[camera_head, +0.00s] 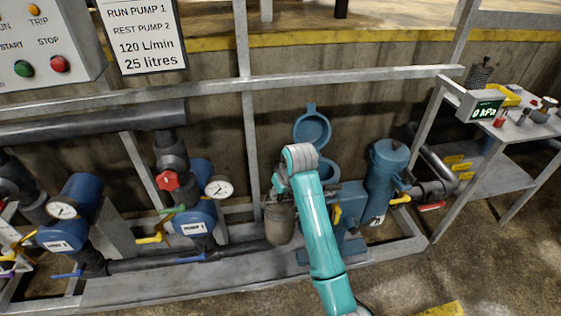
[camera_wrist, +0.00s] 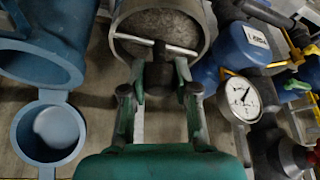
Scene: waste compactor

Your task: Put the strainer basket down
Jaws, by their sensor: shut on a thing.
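The strainer basket (camera_head: 279,224) is a brownish cylinder hanging upright below my gripper (camera_head: 277,192), left of the open blue strainer housing (camera_head: 328,170). The basket's inside looks filled with grey-brown matter. The housing's round lid (camera_head: 312,128) stands swung up; the wrist view shows the lid (camera_wrist: 47,132) and housing (camera_wrist: 40,60) to the left. The head view does not clearly show whether the basket's underside touches anything.
A closed blue housing (camera_head: 388,168) stands to the right. Blue pumps (camera_head: 197,205) with gauges and coloured valve handles are at left. A metal bench (camera_head: 540,130) at right holds a dark mesh cylinder (camera_head: 480,74), a yellow tray (camera_head: 509,96) and a 0 kPa display (camera_head: 486,109). A rail runs behind.

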